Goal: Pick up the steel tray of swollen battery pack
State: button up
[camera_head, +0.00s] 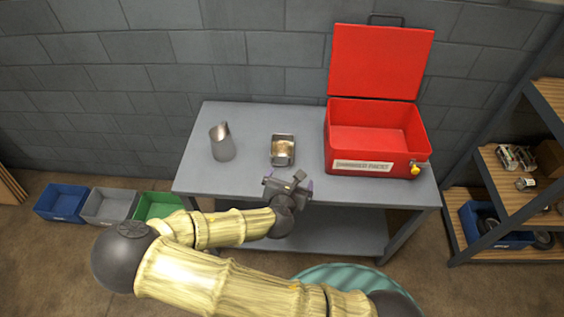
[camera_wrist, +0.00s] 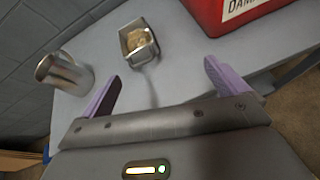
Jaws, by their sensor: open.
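The small steel tray (camera_head: 283,160) stands on the grey table, left of the red box, with something tan and rounded, likely the swollen pack (camera_head: 283,147), inside it. In the wrist view the tray (camera_wrist: 139,51) lies beyond my fingers, between their lines and nearer the left one, with the tan pack (camera_wrist: 136,39) in it. My gripper (camera_head: 288,184) is at the table's front edge, just in front of the tray and apart from it. In the wrist view my gripper (camera_wrist: 160,85) has its two purple fingers wide apart with nothing between them.
A grey table (camera_head: 240,183) carries a steel jug (camera_head: 222,145) left of the tray and an open red box (camera_head: 368,139) with a raised lid to the right. Bare tabletop lies between jug and tray. Shelves (camera_head: 515,185) stand at right; coloured bins (camera_head: 108,205) sit on the floor at left.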

jog(key=a+n+t+y, duration=0.1)
jog(key=a+n, duration=0.2)
jog(key=shift+w+a+y, duration=0.1)
jog(key=shift+w+y, duration=0.05)
jog(key=shift+y, duration=0.15)
jog(key=shift+f+b, duration=0.1)
jog(key=shift+b, duration=0.2)
send_near(282, 147)
jog(key=shift+w+f+b, duration=0.2)
jog(key=shift+w+b, duration=0.1)
jog(key=shift+w, duration=0.1)
jog(key=shift+x, duration=2.65)
